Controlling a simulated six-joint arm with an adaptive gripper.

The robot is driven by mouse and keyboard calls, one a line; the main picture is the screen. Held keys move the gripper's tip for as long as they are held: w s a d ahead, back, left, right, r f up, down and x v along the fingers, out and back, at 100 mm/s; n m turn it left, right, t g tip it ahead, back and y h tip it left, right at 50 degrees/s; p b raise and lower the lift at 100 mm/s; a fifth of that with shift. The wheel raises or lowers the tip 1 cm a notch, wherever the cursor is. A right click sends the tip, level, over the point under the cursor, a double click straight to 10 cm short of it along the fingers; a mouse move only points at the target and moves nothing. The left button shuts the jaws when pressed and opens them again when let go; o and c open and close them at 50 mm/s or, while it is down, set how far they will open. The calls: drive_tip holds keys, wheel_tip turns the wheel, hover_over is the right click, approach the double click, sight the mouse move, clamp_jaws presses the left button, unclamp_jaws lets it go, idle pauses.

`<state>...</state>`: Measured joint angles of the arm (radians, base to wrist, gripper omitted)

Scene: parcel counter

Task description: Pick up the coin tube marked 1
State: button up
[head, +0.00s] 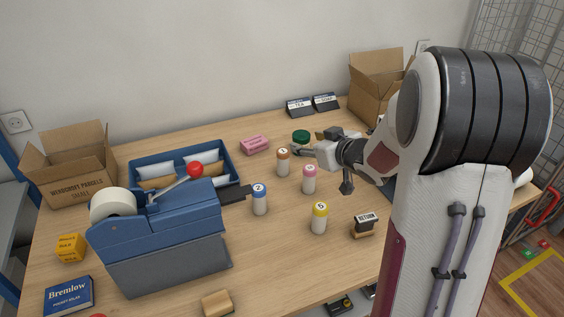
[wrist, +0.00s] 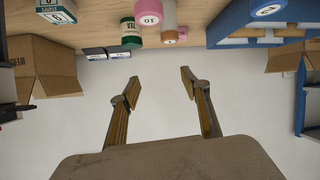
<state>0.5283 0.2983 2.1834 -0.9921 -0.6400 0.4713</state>
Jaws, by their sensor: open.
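In the head view, the coin tube with an orange cap (head: 283,161) stands upright on the table; its small label appears to read 1. In the wrist view, its orange end (wrist: 169,37) shows near the top edge, beside the pink tube (wrist: 148,12) marked 10. My gripper (head: 307,145) is just right of the orange-capped tube in the head view, by the green tin (head: 301,136). In the wrist view its two fingers (wrist: 159,79) are spread apart with only wall between them. I cannot tell its exact height above the table.
The pink-capped (head: 309,179), blue-capped (head: 259,199) and yellow-capped (head: 319,217) tubes stand nearby. A blue tray (head: 228,158) of parcels and a tape dispenser (head: 160,240) are left. A pink block (head: 255,145) and two small signs (head: 299,107) are behind.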

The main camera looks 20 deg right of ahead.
drive_tip(key=shift+w+f+y, duration=0.25)
drive_tip(key=shift+f+y, duration=0.45)
drive_tip(key=shift+f, duration=0.5)
drive_tip(key=shift+a+f+n+y, duration=0.2)
drive_tip(key=shift+f+n+y, duration=0.1)
drive_tip(key=shift+f+y, duration=0.35)
drive_tip(key=shift+f, duration=0.1)
hover_over(283, 162)
drive_tip(key=s+d, duration=0.2)
drive_tip(key=shift+f, duration=1.35)
drive_tip(key=shift+f, duration=0.1)
